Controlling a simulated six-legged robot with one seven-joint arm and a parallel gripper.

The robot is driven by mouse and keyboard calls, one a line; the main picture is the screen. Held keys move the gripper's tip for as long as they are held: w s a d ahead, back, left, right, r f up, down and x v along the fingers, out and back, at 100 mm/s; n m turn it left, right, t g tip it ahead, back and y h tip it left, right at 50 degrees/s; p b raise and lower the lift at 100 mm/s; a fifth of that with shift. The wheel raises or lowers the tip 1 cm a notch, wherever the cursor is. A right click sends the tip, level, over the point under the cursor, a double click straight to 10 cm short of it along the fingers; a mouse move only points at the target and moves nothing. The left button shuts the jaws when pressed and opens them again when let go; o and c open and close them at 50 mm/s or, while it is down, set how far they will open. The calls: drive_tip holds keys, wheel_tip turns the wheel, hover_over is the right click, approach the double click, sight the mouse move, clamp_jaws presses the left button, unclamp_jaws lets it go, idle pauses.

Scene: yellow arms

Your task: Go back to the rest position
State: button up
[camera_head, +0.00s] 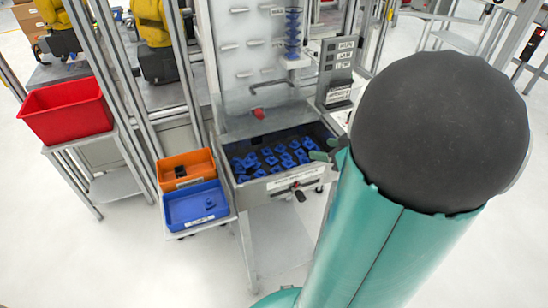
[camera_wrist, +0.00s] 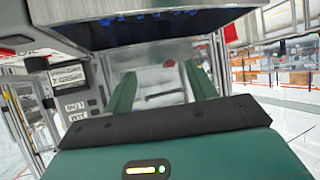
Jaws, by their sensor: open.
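My gripper (camera_wrist: 161,84) is open in the wrist view, its two green fingers apart with nothing held between them. In the head view a small green part of my gripper (camera_head: 322,156) shows at the right edge of the metal bin (camera_head: 262,183). My large teal and black arm hides the rest of it. The bin holds many blue parts (camera_head: 270,158). I cannot tell whether the gripper touches the bin.
A red tote (camera_head: 68,110) stands on a stand at left. An orange bin (camera_head: 186,169) and a blue bin (camera_head: 196,207) sit left of the metal bin. A label panel (camera_head: 339,72) stands behind it. Yellow robot arms (camera_head: 153,22) are behind frame posts. The floor at lower left is clear.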

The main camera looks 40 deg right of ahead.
drive_tip(key=shift+w, duration=0.1)
drive_tip(key=w+a+r+m+g+h, duration=0.1)
drive_tip(key=w+a+r+h, duration=0.25)
drive_tip(key=r, duration=0.25)
drive_tip(key=w+a+r+m+h, duration=0.1)
drive_tip(key=w+a+r+h, duration=0.2)
drive_tip(key=w+r+h, duration=0.15)
drive_tip(key=s+a+g+y, duration=0.2)
drive_tip(key=s+a, duration=0.3)
drive_tip(key=a, duration=0.7)
drive_tip(key=s+a+f+n+g+y, duration=0.1)
drive_tip(key=s+a+g+y, duration=0.2)
drive_tip(key=a, duration=1)
drive_tip(key=s+y, duration=0.2)
drive_tip(key=s, duration=0.1)
drive_tip(key=shift+a+f+g, duration=0.25)
drive_tip(key=shift+g, duration=0.05)
